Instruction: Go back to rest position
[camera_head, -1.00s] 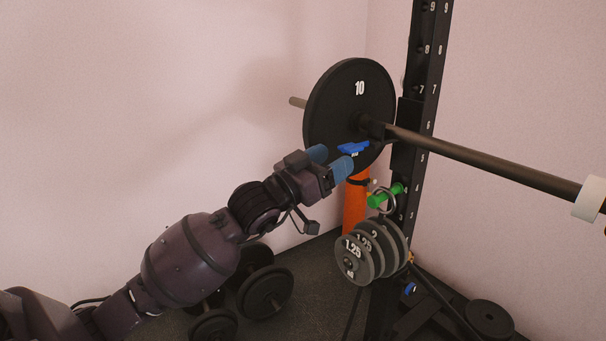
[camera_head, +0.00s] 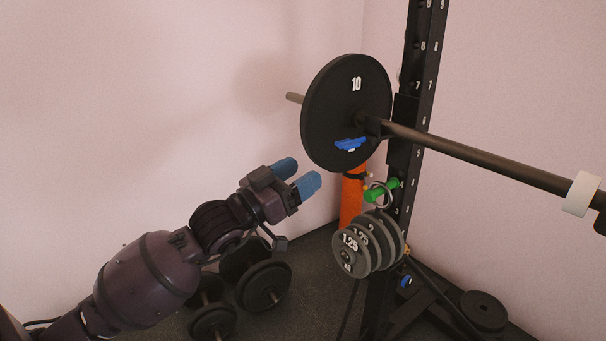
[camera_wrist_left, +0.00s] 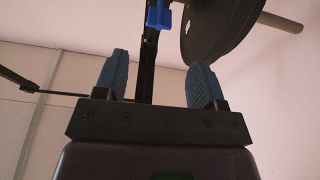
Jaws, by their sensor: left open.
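My left gripper (camera_head: 297,175) has blue fingertips and is open and empty. It is in free air to the lower left of the black plate marked 10 (camera_head: 335,95), apart from it. In the left wrist view my left gripper (camera_wrist_left: 157,88) shows its two blue fingers spread wide with nothing between them. A blue clip (camera_head: 350,144) sits at the plate's face near the bar; what looks like the same clip (camera_wrist_left: 158,16) shows in the left wrist view. My right gripper is not in view.
The barbell (camera_head: 480,160) lies across the black rack post (camera_head: 424,80). Small grey plates (camera_head: 368,245) hang on the post below a green peg (camera_head: 378,191). An orange cylinder (camera_head: 351,203) stands behind. Dumbbells (camera_head: 263,285) lie on the floor beneath my arm. The left wall side is clear.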

